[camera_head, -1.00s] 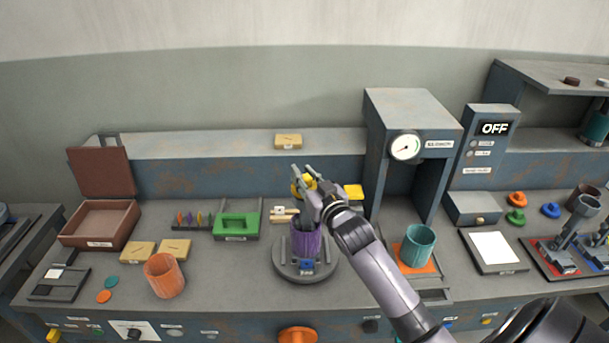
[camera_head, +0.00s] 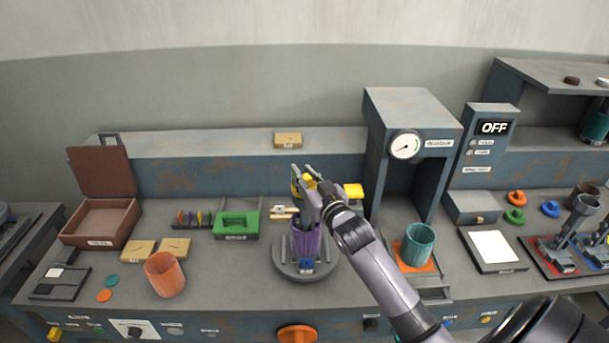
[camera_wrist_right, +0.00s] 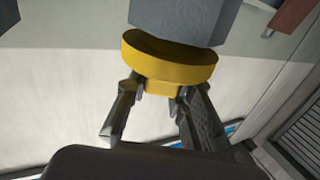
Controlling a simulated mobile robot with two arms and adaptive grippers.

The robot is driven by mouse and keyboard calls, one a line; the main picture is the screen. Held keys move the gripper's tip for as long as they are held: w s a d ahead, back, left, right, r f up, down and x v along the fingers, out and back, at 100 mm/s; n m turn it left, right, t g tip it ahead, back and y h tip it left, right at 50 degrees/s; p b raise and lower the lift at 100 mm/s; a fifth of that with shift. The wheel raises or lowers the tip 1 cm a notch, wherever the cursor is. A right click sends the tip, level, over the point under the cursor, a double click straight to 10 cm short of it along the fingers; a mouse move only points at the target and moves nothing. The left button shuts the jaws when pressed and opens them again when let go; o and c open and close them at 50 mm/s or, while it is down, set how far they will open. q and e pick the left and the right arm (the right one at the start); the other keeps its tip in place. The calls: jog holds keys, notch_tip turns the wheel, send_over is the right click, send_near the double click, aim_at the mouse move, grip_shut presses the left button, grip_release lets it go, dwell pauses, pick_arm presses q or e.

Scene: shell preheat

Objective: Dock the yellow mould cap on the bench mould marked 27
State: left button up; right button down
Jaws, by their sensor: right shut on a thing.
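My right gripper (camera_head: 308,177) is shut on the yellow mould cap (camera_head: 296,187), above and slightly behind the purple mould. The wrist view shows the cap (camera_wrist_right: 165,62) between the fingers (camera_wrist_right: 155,92), with a blue-grey block-like part on its far side. An orange mould (camera_head: 165,276) stands at left and a teal mould (camera_head: 418,246) at right. I cannot read a 27 on any of them.
A grey press housing with a gauge (camera_head: 405,146) rises at right of my gripper. A green fixture (camera_head: 237,224) and a small rack stand at left. A yellow block (camera_head: 353,191) lies behind my wrist. The bench between the orange mould and turntable is clear.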

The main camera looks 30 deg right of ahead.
jog(key=shift+f, duration=0.45)
jog(key=c, duration=1.7)
grip_release()
jog(key=shift+s, duration=0.1)
jog(key=shift+s+a+p, duration=0.2)
jog(key=shift+s+p, duration=0.3)
jog(key=shift+s, duration=0.8)
jog(key=shift+s+a+p, duration=0.15)
jog(key=shift+s+p, duration=0.3)
jog(key=shift+s, duration=0.8)
jog(key=p, duration=0.2)
send_near(308, 182)
jog(key=shift+w+f, duration=0.1)
jog(key=shift+w, duration=0.35)
jog(key=shift+f, duration=0.1)
